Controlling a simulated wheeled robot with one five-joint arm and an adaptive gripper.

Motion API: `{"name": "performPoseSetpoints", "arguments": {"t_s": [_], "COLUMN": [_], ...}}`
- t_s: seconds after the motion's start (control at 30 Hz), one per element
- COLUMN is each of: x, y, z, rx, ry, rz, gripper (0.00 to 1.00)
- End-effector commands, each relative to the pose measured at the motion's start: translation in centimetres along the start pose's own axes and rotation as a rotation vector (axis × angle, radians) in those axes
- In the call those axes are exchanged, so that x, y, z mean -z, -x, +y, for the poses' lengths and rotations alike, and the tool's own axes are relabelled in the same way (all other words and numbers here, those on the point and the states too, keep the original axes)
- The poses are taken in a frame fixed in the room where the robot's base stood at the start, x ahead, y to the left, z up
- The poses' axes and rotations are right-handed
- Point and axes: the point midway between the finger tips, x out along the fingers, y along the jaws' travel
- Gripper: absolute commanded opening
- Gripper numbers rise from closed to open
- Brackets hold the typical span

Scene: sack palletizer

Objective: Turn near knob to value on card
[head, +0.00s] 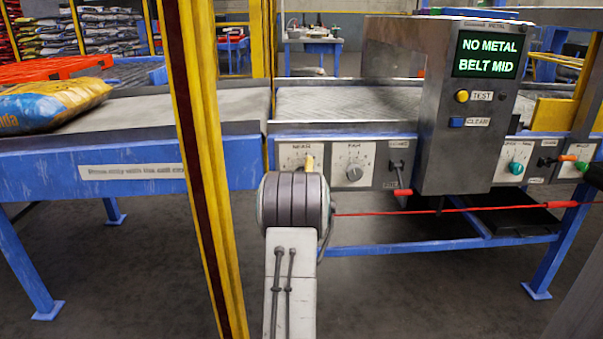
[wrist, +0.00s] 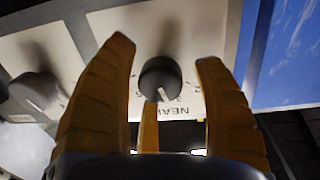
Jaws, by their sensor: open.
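The near knob (wrist: 160,78) is dark and round on a pale plate marked NEAR, which reads upside down in the wrist view. Its white pointer line points down toward the lettering, among small digits. My gripper (wrist: 165,52) is open, with two yellow fingers on either side of the knob in the picture and a third below it. I cannot tell if any finger touches it. In the head view my gripper (head: 309,163) is mostly behind my wrist, which hides the near knob; the NEAR plate (head: 290,152) shows partly. I cannot make out a card with a value.
The far knob (head: 354,174) is right of the near plate. A lever (head: 398,168) and a grey detector housing (head: 434,110) follow, its screen (head: 491,53) reading NO METAL, BELT MID. A red cord (head: 450,211) runs below. A yellow post (head: 205,170) stands left of my arm.

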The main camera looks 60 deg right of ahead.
Motion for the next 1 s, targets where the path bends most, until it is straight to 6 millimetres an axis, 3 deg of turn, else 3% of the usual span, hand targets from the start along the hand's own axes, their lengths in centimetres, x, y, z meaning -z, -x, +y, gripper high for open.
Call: {"name": "performPoseSetpoints", "arguments": {"t_s": [0.17, 0.8, 1.0], "x": [0.03, 0.06, 0.13], "y": [0.0, -0.02, -0.04], "z": [0.0, 0.03, 0.05], "rx": [0.0, -0.001, -0.001], "ry": [0.0, 0.0, 0.0], "rz": [0.001, 0.002, 0.003], "gripper": [0.62, 0.05, 0.04]}}
